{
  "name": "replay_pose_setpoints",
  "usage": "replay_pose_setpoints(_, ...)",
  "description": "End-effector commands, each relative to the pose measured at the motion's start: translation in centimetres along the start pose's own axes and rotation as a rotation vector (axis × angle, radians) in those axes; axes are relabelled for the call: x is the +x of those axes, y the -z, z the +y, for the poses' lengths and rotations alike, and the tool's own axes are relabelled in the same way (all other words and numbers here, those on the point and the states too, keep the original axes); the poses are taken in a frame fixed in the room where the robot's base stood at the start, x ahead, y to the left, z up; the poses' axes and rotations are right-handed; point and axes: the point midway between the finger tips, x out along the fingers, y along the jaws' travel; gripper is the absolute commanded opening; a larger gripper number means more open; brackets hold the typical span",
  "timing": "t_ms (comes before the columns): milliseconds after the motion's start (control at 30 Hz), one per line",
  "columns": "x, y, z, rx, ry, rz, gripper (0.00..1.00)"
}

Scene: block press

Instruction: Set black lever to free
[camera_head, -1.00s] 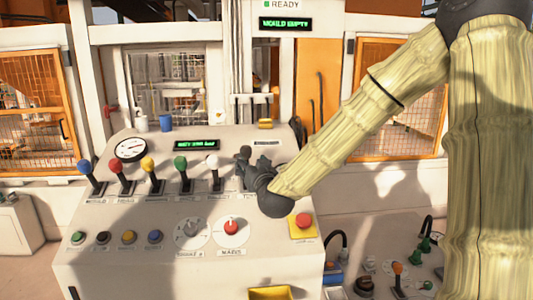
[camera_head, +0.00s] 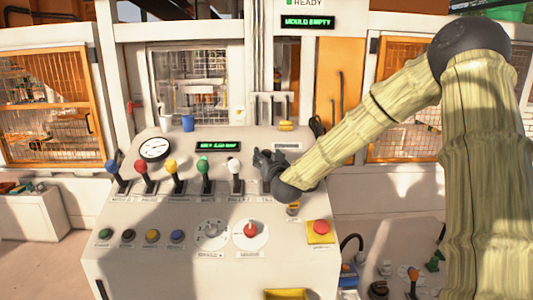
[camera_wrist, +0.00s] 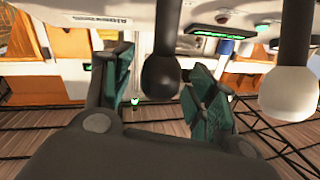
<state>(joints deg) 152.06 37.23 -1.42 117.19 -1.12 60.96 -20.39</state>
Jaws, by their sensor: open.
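The black lever's round knob and dark stem (camera_wrist: 162,75) show in the wrist view, which looks upside down. The knob lies between the two green-padded fingers of my gripper (camera_wrist: 160,92), with visible gaps on both sides. My gripper is open; I cannot tell whether its fingers are level with the knob in depth. In the head view my gripper (camera_head: 268,163) is at the right end of the lever row and hides the black lever. The lever's position label cannot be read.
The white lever (camera_head: 234,170) stands close left of my gripper; its knob (camera_wrist: 290,92) is large in the wrist view. Green, yellow, red and blue levers continue leftward. Below are push buttons, two dials and a red button (camera_head: 321,227) on yellow. Displays read "READY" and "MOULD EMPTY".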

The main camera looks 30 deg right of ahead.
Motion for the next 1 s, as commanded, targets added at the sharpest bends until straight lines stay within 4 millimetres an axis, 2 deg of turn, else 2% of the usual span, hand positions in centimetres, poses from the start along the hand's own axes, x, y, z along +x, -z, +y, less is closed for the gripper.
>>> replay_pose_setpoints(200,1.12,0.04,0.00,0.000,0.000,0.000,0.57)
replay_pose_setpoints(533,1.26,-0.01,0.00,0.000,0.000,0.001,0.57)
replay_pose_setpoints(833,1.25,0.00,0.02,0.000,0.000,0.001,0.03)
replay_pose_setpoints(867,1.25,0.00,0.02,0.000,0.000,0.001,0.00)
replay_pose_setpoints(1000,1.27,-0.05,-0.03,0.000,0.000,0.001,0.00)
